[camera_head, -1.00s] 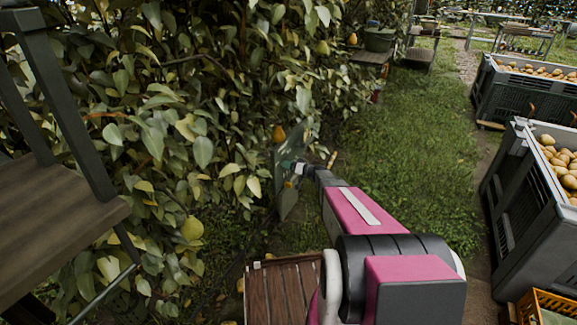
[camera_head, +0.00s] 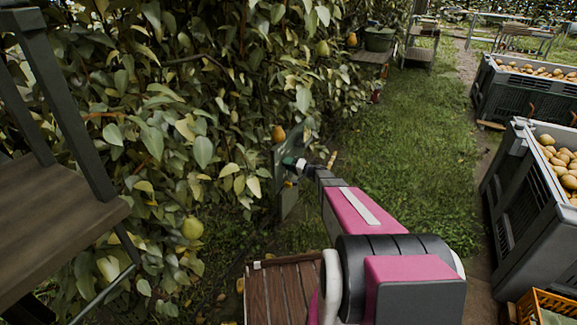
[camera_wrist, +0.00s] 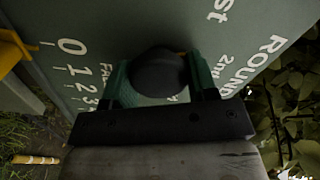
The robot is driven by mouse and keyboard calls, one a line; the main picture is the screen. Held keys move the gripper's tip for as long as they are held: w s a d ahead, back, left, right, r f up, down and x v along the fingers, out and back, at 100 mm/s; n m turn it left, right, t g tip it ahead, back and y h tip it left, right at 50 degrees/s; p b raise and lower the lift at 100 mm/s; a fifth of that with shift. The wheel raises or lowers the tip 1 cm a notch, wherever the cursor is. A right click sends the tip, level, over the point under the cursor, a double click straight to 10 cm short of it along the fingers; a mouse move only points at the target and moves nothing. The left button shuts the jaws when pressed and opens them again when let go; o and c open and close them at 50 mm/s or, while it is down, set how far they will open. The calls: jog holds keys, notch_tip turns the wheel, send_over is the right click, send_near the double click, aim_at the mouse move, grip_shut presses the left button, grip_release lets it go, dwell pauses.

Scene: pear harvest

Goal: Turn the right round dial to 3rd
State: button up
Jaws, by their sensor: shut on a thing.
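The right round dial (camera_wrist: 157,72) is a dark round knob on a grey-green panel (camera_wrist: 120,25) in the wrist view. My gripper (camera_wrist: 160,78) is shut on it, with one green finger on each side. A small yellow-orange bit shows by the dial's upper right edge. White "2nd", "ROUND" and a partly cut "st" stand to the right of the dial. The lettering below it is mostly hidden by my gripper, so I cannot tell the exact setting. In the head view the panel (camera_head: 291,197) stands by the foliage, with my gripper (camera_head: 291,164) at it.
A yellow lever (camera_wrist: 12,52) sits at the panel's left, near a 0 to 3 scale. Leafy pear branches (camera_head: 180,110) crowd the left. A wooden slatted surface (camera_head: 285,290) lies below my arm. Grey crates (camera_head: 520,205) of pears stand at right; grass between is open.

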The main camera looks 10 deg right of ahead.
jog(key=m, duration=0.4)
jog(key=shift+f+m, duration=0.1)
jog(key=shift+m, duration=0.3)
jog(key=m, duration=0.3)
jog(key=shift+f+m, duration=0.1)
jog(key=shift+m, duration=0.2)
jog(key=m, duration=0.4)
jog(key=shift+s+f+m, duration=0.1)
jog(key=shift+f+m, duration=0.05)
jog(key=shift+m, duration=1.95)
jog(key=o, duration=0.9)
jog(key=v, duration=1.1)
